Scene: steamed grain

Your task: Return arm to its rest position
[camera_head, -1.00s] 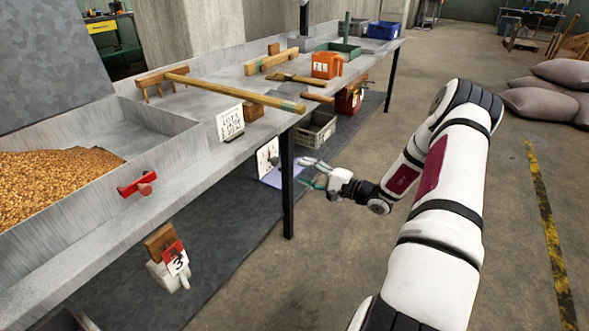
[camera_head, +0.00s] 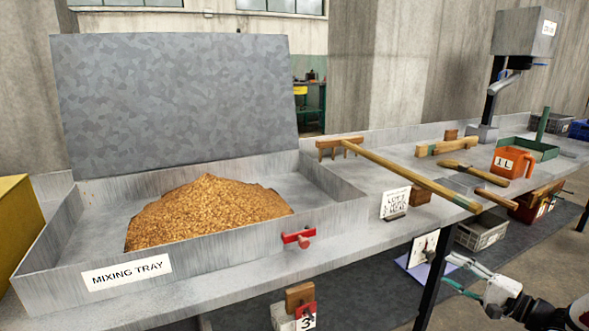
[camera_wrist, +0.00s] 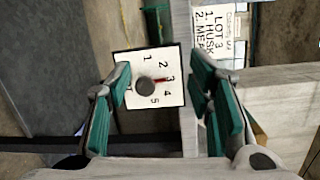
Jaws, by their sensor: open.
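My gripper (camera_head: 462,276) is at the lower right of the head view, in front of the bench's front edge and below its top. Its green-padded fingers stand apart in the wrist view (camera_wrist: 165,112), with nothing held between them. Beyond the fingers is a white dial plate (camera_wrist: 172,90) with numbers and a dark round knob (camera_wrist: 145,87). The dial plate also shows under the bench in the head view (camera_head: 424,246). The gripper looks apart from it. Most of my arm is outside the head view.
The bench carries a mixing tray (camera_head: 60,262) of grain with a raised lid (camera_head: 175,100), a wooden rake (camera_head: 400,172), an orange jug (camera_head: 511,162) and a lot card (camera_head: 395,203). A red handle (camera_head: 299,238) projects at the front. A dark bench leg (camera_head: 434,285) stands beside my gripper.

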